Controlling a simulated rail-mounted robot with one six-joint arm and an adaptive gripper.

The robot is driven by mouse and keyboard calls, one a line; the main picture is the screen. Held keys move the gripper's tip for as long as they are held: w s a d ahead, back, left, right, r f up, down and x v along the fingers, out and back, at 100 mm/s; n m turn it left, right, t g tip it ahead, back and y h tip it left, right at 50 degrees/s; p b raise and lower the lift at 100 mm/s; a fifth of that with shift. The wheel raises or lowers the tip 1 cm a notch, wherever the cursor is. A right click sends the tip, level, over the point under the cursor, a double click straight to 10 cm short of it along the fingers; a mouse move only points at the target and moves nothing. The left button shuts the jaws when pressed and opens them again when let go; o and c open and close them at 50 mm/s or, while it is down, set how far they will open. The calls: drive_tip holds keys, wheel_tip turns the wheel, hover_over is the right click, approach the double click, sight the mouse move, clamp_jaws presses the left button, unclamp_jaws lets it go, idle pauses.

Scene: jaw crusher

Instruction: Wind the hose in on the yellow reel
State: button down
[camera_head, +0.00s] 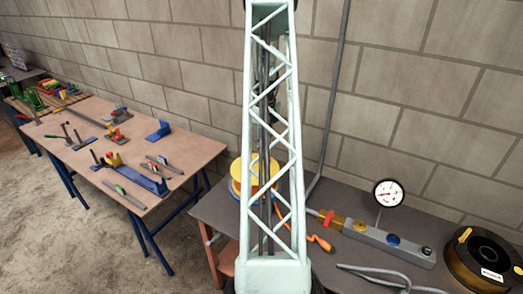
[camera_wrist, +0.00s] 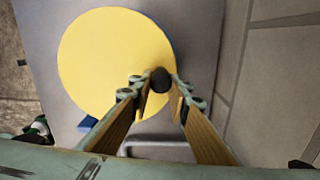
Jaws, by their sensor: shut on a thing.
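The yellow reel (camera_head: 262,171) stands on the grey table, partly hidden behind my pale green lattice arm in the head view. In the wrist view its round yellow face (camera_wrist: 110,62) fills the upper left, with a blue part showing at its edge. My gripper (camera_wrist: 161,88) has its two fingers on either side of a dark round knob (camera_wrist: 161,79) at the reel's right edge, and is shut on it. The gripper is hidden behind my arm in the head view.
A wooden bench (camera_head: 150,150) with tools stands at left. A block wall rises behind.

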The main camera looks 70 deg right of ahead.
drive_tip(key=shift+s+a, duration=0.1)
drive_tip(key=shift+s, duration=0.05)
drive_tip(key=c, duration=2.5)
unclamp_jaws()
wheel_tip(320, 180, up, 12)
